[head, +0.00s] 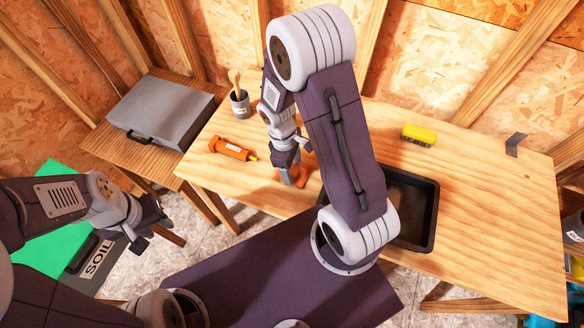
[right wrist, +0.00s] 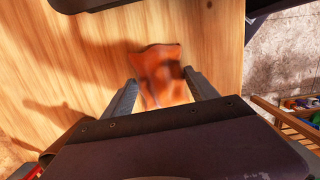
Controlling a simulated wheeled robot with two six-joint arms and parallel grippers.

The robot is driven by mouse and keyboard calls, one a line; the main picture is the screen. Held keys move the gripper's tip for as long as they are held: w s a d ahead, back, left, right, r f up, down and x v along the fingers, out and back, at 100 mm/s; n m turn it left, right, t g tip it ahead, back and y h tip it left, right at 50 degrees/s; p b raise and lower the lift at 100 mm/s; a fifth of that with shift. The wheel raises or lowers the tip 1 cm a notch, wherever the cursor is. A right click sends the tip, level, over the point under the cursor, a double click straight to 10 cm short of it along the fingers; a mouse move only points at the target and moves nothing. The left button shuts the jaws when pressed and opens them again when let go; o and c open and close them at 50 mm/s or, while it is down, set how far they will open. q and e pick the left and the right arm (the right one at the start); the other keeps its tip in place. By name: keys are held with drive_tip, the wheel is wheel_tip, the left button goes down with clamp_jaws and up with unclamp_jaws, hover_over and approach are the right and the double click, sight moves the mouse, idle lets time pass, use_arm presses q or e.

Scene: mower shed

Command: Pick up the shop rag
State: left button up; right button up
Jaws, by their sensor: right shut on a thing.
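The orange-red shop rag (right wrist: 158,66) shows crumpled between the fingers of my right gripper (right wrist: 162,92) in the right wrist view. My right gripper is shut on it. In the head view the rag (head: 299,172) is partly hidden behind my right gripper (head: 291,178), low over the wooden workbench (head: 480,210). I cannot tell whether the rag still touches the bench. My left gripper (head: 150,222) is off to the left, away from the bench and near the green thing on the floor side. Its fingers are too small to read.
An orange bottle (head: 232,149) lies left of the rag. A cup with brushes (head: 240,103) stands behind it. A black tray (head: 428,215) is to the right, partly behind my right arm. A yellow brush (head: 419,135) and a grey bracket (head: 515,145) lie farther right. A grey case (head: 162,110) is on the side table.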

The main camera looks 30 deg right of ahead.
sight(293, 167)
wheel_tip(293, 167, up, 3)
drive_tip(key=shift+w+r+p, duration=0.1)
drive_tip(key=shift+p, duration=0.2)
drive_tip(key=s+r, duration=0.2)
drive_tip(key=s, duration=0.1)
drive_tip(key=s+d+r, duration=0.1)
drive_tip(key=s, duration=0.1)
drive_tip(key=shift+s+r, duration=0.2)
drive_tip(key=shift+s, duration=0.05)
drive_tip(key=s+d+r+b, duration=0.1)
drive_tip(key=s+r+b, duration=0.2)
drive_tip(key=s, duration=0.3)
drive_tip(key=shift+d+r+b, duration=0.2)
drive_tip(key=shift+r+b, duration=0.05)
drive_tip(key=shift+b, duration=0.4)
